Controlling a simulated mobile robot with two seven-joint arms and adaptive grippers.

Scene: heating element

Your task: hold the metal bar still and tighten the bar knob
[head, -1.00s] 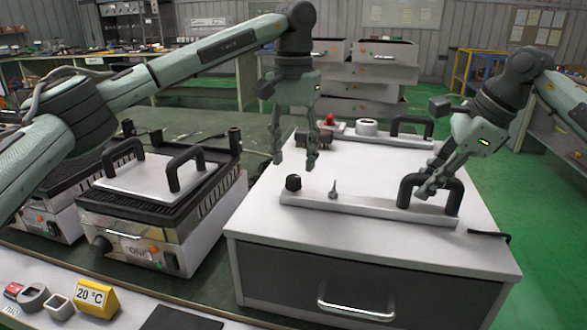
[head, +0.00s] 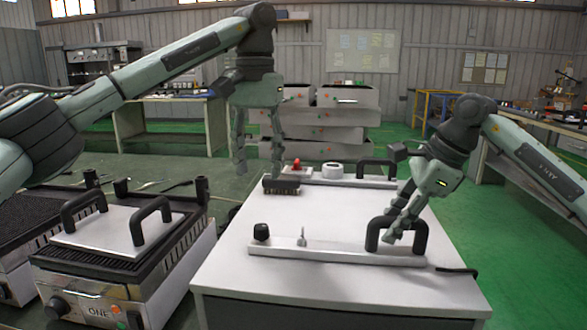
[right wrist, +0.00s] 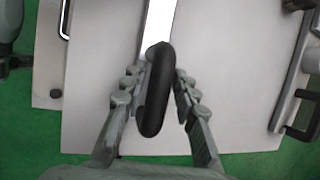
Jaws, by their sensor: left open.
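The metal bar (head: 335,250) is a long pale strip lying on the white top of a cabinet. The black bar knob (head: 261,232) stands upright at its left end, with a small metal lever (head: 302,237) beside it. A black handle (head: 420,236) rises from its right end. My right gripper (head: 391,238) is at this handle. In the right wrist view the handle (right wrist: 155,100) lies between the fingers, which appear closed on it.
A grill with two black handles (head: 150,212) stands to the left. The middle of the top is clear.

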